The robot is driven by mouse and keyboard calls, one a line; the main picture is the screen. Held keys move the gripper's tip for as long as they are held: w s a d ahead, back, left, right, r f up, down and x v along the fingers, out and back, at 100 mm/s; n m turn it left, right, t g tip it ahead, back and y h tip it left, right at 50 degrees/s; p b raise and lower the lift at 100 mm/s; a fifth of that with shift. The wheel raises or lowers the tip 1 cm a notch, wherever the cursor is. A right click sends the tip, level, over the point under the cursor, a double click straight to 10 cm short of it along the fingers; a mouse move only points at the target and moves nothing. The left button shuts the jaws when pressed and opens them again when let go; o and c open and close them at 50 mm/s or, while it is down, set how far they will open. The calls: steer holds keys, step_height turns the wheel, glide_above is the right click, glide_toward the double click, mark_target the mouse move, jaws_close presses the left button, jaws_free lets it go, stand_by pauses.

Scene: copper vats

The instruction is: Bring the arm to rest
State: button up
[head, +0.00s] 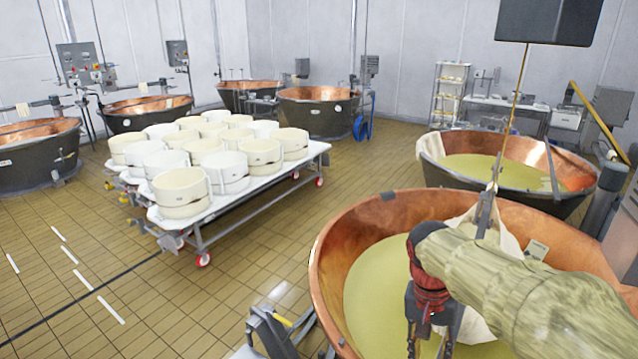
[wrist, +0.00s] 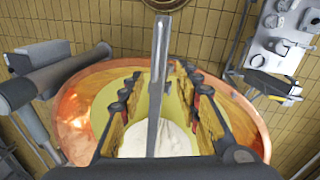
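My gripper (head: 431,345) hangs at the end of my sleeved arm over the large near copper vat (head: 345,235), which holds yellowish liquid. Its two dark fingers point down and stand apart, with nothing seen clamped between them. In the wrist view my gripper (wrist: 165,115) also shows its fingers spread on both sides. A pale cloth bundle (wrist: 158,140) shows in the gap between them; I cannot tell whether anything touches it. In the head view white cloth (head: 510,245) hangs below a grey clamp (head: 487,212) on a cord, partly hidden behind my arm.
A dark hoist box (head: 548,22) hangs above the vat. A second filled copper vat (head: 470,150) stands behind. A wheeled table (head: 225,203) with several white cheese moulds (head: 181,190) stands left. Tiled floor (head: 130,275) is mostly clear at the front left.

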steer(key=s+a+f+n+t+y+b, duration=0.1)
steer(key=s+a+f+n+t+b, duration=0.1)
steer(key=s+f+b, duration=0.4)
steer(key=s+a+f+n+t+b, duration=0.3)
steer(key=s+f+b, duration=0.3)
steer(key=b, duration=0.8)
steer(key=shift+s+a+f+n+t+y, duration=0.35)
steer(key=shift+f+t, duration=0.25)
steer(key=shift+t, duration=0.2)
